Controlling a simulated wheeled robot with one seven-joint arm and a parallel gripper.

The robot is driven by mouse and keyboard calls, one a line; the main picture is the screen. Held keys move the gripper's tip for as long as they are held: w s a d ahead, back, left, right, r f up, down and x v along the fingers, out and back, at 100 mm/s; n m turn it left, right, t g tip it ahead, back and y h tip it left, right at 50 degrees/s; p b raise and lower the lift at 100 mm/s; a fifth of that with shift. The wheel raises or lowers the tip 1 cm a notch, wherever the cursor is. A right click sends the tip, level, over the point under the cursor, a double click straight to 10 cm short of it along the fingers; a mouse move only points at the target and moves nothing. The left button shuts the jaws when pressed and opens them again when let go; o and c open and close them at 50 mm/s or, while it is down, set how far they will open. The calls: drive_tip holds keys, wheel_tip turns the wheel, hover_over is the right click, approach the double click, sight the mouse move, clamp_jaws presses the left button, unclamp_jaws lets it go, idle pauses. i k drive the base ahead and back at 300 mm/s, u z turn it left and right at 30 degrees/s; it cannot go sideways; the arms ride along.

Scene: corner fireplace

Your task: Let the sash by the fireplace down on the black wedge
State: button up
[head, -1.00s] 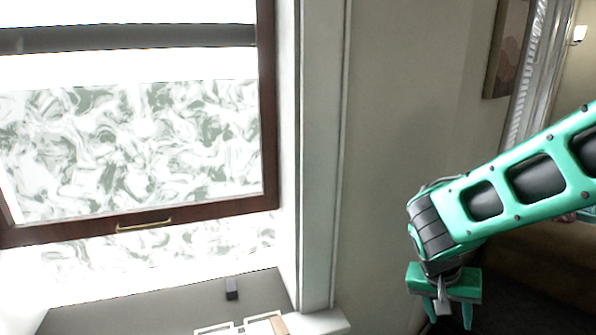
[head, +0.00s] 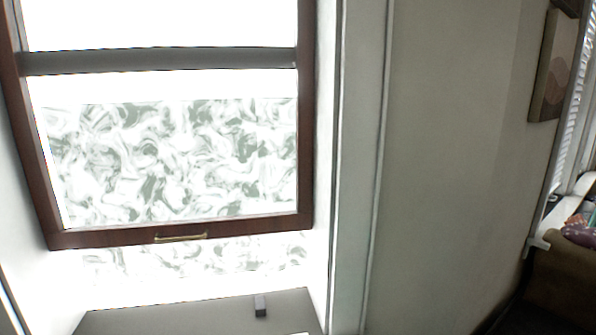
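The sash (head: 130,236) is a dark red-brown wooden frame at the left of the head view, with a brass handle (head: 181,238) on its bottom rail. It is raised, and a bright gap with marbled pattern shows between its bottom rail and the sill. The black wedge (head: 260,305) is a small dark block on the grey sill (head: 190,318), below and right of the handle, apart from the sash. My gripper is out of view.
A pale window jamb (head: 355,170) and bare wall (head: 450,170) stand right of the sash. A picture (head: 552,65) hangs at the upper right. Another window edge and a brown sofa-like piece (head: 560,285) are at the far right.

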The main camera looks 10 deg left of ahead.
sight(14, 84)
drive_tip(key=u, duration=1.3)
